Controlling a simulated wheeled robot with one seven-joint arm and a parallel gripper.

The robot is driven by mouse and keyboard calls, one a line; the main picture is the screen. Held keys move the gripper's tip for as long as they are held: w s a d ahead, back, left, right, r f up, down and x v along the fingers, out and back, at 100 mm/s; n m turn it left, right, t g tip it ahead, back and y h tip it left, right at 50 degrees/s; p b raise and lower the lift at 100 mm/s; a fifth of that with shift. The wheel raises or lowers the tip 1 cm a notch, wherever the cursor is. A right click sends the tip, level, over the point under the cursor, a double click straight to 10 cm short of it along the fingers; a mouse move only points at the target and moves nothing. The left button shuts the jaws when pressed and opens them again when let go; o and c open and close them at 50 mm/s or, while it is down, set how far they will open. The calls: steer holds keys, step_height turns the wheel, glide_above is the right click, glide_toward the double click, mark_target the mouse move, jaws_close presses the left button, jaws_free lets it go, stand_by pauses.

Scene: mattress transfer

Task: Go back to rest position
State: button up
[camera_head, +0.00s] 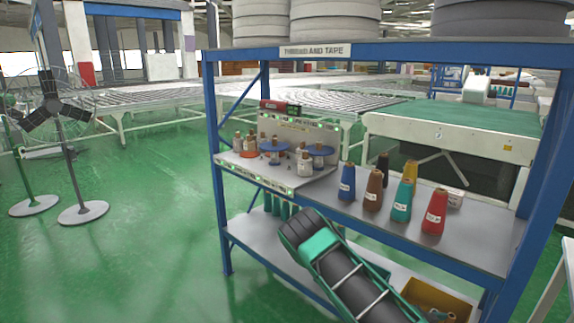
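My gripper cannot be made out in the head view. A black and teal-green long object (352,282) slants up from the bottom edge in front of the lower shelf. I cannot tell whether it is part of my arm.
A blue-framed rack (400,232) marked THREAD AND TAPE stands close in front. Its upper shelf holds several thread cones, such as a red one (434,212), and a spool stand (298,130). A yellow bin (442,300) sits low right. Fans (83,213) stand left; green floor (150,200) between is clear.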

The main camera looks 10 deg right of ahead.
steer(key=s+a+r+n+y, duration=0.3)
steer(key=s+r, duration=0.5)
steer(key=r, duration=0.3)
steer(key=s+a+r+n+g+y, duration=0.1)
steer(key=s+a+r+n+y, duration=0.2)
steer(key=s+a+r+y, duration=0.3)
steer(key=s+a+r+n+g+y, duration=0.1)
steer(key=s+a+r+n+y, duration=0.2)
steer(key=s+a+r, duration=0.5)
steer(key=s+r+y, duration=0.1)
steer(key=s+r, duration=0.3)
steer(key=r, duration=0.5)
steer(key=shift+s+n, duration=0.25)
steer(key=shift+n, duration=0.05)
steer(key=shift+r, duration=0.1)
steer(key=shift+w+f+g, duration=0.25)
steer(key=shift+w+g, duration=0.05)
steer(key=shift+w, duration=0.3)
